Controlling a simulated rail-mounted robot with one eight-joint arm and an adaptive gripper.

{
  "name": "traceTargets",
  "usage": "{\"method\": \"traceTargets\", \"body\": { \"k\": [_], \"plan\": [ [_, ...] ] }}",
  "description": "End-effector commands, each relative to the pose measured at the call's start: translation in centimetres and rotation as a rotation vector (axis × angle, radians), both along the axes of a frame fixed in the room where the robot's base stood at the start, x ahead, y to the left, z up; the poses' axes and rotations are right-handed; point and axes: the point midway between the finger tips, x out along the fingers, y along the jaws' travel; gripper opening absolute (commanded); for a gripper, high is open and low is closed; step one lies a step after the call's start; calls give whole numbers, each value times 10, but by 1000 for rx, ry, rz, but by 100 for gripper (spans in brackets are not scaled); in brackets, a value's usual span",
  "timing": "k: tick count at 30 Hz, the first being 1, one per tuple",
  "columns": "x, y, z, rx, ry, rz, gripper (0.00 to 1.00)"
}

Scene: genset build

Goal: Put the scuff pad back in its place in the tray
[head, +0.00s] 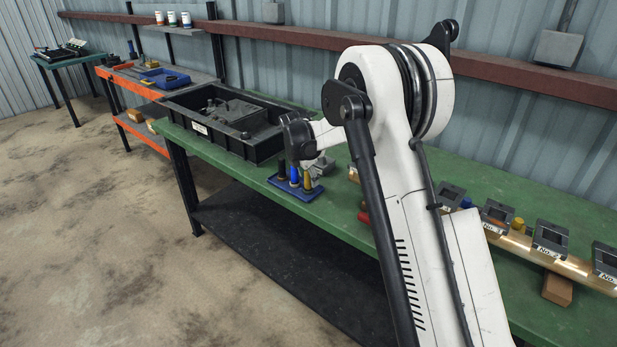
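I cannot make out the scuff pad in the head view. A small blue tray (284,187) lies on the green bench near its front edge and holds several small upright pieces, including a blue one (294,174) and a brass-coloured one (307,182). My arm reaches over the bench, and its dark end (298,138) is just above and behind this tray. The fingers of my gripper cannot be told apart there, nor whether they hold anything. A grey lumpy thing (320,165) sits beside the tray, partly behind my arm.
A large black open tray (262,149) with grey parts stands left on the green bench (572,318). Another blue tray (165,77) is on the orange-framed bench behind. At right, several labelled grey blocks (550,238) line a brass-coloured tube (520,243) on wooden blocks (557,289). My arm hides the bench's middle.

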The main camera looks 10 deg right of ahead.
Motion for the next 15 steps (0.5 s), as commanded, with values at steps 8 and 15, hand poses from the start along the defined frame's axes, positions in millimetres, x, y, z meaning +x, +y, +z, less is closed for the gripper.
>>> {"method": "traceTargets", "body": {
  "k": [8,15],
  "plan": [
    [-3,2,12,0,0,1,40],
    [-15,12,55,-1,0,2,40]
  ]
}}
